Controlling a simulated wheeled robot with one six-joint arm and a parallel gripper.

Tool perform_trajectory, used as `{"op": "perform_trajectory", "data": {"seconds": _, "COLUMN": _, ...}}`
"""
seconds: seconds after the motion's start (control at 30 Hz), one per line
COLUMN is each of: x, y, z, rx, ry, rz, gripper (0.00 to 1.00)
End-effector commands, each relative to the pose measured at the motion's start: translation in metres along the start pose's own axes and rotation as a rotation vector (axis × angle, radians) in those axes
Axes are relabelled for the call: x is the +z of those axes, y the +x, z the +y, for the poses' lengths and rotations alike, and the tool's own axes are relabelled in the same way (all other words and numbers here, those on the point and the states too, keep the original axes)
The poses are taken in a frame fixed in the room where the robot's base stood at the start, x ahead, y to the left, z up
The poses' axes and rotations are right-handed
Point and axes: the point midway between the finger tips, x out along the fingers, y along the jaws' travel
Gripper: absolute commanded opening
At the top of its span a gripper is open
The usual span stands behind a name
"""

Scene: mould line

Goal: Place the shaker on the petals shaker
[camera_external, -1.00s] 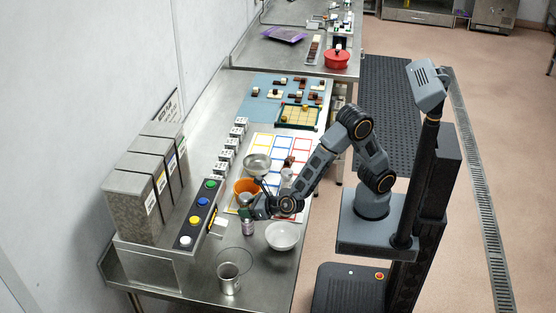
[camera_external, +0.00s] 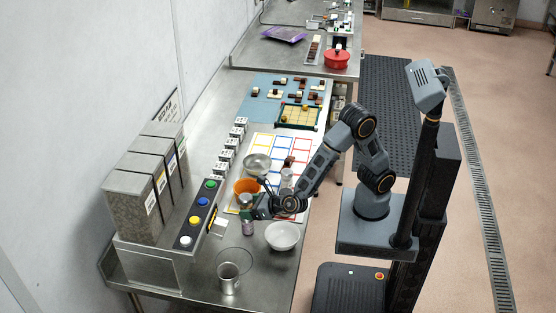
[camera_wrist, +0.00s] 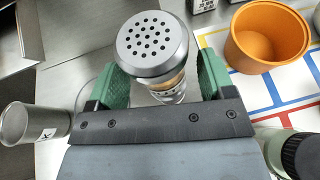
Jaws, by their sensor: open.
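The shaker (camera_wrist: 154,42), with a round perforated metal lid and a clear body with brownish contents, stands between my green jaws in the wrist view. Its grey lid (camera_external: 245,199) shows in the external view. My gripper (camera_external: 250,207) is open around it, one jaw on each side. Below it is a second jar with pinkish-purple contents, which looks like the petals shaker (camera_external: 248,228). The upper shaker appears lined up above it. My gripper hides where the two meet, so I cannot tell if they touch.
An orange pot (camera_wrist: 268,36) stands close by on the colour-outlined mat. A white bowl (camera_external: 282,236) is at the right, near the table edge. A metal cup (camera_external: 229,278) stands in front. A green-bodied bottle with a dark cap (camera_wrist: 297,152) is at the wrist view's lower right.

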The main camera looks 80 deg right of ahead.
Motion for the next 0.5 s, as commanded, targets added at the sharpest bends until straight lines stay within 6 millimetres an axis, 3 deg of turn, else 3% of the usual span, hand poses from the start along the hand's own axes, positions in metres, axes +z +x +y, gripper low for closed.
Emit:
{"op": "perform_trajectory", "data": {"seconds": 0.3, "x": -0.001, "y": -0.063, "z": 0.000, "rx": 0.005, "ry": 0.001, "rz": 0.000, "gripper": 0.76}}
{"op": "perform_trajectory", "data": {"seconds": 0.5, "x": -0.001, "y": -0.091, "z": 0.001, "rx": 0.003, "ry": -0.001, "rz": -0.001, "gripper": 0.76}}
